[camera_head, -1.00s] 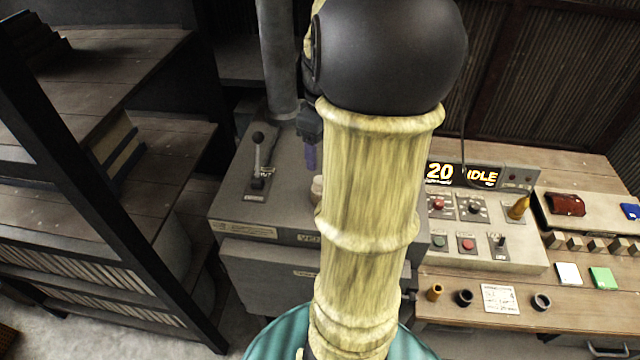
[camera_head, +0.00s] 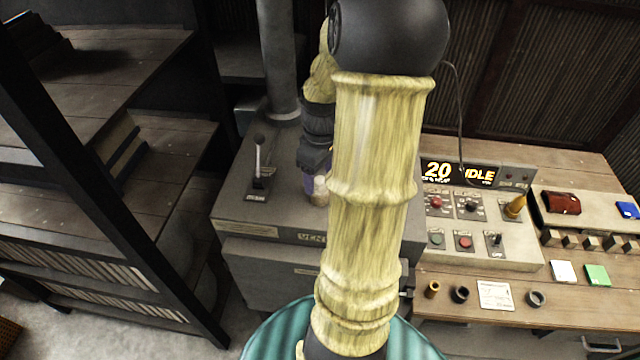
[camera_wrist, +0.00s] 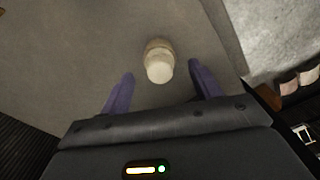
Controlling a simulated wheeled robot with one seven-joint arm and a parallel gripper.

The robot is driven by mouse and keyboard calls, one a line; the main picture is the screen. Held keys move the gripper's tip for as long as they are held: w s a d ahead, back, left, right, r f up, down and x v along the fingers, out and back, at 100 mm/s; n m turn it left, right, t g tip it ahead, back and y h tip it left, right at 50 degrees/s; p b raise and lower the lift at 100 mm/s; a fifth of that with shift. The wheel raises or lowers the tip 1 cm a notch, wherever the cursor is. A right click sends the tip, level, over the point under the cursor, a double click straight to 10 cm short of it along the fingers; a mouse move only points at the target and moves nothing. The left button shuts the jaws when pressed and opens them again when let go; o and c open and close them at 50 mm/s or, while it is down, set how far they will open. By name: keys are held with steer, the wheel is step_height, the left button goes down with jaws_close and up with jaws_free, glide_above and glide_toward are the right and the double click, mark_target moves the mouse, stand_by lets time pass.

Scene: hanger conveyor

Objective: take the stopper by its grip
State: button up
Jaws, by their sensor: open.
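The stopper (camera_wrist: 158,62) is a pale, round-topped piece standing on the grey machine top. In the wrist view it lies just beyond and between the two purple fingertips of my gripper (camera_wrist: 160,85), which is open and empty. In the head view the stopper (camera_head: 319,190) shows just left of my arm, and my gripper (camera_head: 308,183) points down beside it, its purple finger partly overlapping it in the picture. My arm hides part of the machine top and the rest of the gripper. I cannot tell whether the fingers touch the stopper.
A lever (camera_head: 259,165) stands on the machine top (camera_head: 235,205) to the left, with a vertical pipe (camera_head: 278,60) behind. A control panel (camera_head: 470,260) with buttons and a lit display (camera_head: 460,173) is at right. A dark shelf (camera_head: 110,190) stands at far left.

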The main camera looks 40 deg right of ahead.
step_height(320, 180, down, 2)
steer(key=shift+f, duration=0.1)
stand_by(0.4)
steer(key=c, duration=1)
